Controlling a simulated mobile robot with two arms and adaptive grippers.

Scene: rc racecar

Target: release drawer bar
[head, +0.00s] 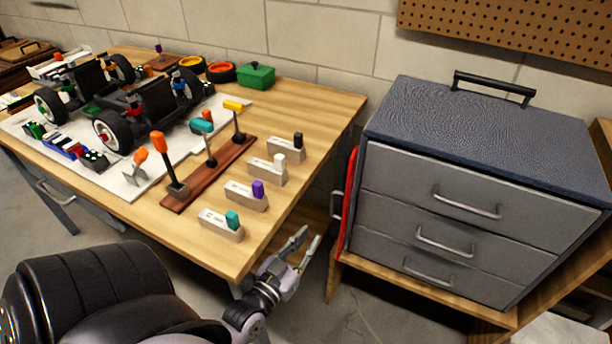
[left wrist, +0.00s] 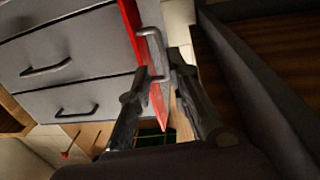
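The grey cabinet (head: 440,175) has three drawers with grey bar handles. A red bar (head: 349,205) runs up its left side and carries a small grey handle (head: 336,205). My left gripper (head: 305,240) is open and empty, to the lower left of that handle and beside the workbench corner. In the left wrist view the fingers (left wrist: 158,75) are spread. The red bar (left wrist: 130,20) runs down toward the space between them, and its handle (left wrist: 152,45) shows close to the fingertips. I cannot tell whether anything touches. My right gripper is not in view.
The wooden workbench (head: 325,110) holds an RC car (head: 135,100), a red-brown rack of screwdrivers (head: 215,170) and several labelled blocks. Its front right corner is close to my left gripper. The cabinet stands on a wooden shelf (head: 420,290). A pegboard (head: 520,25) hangs behind.

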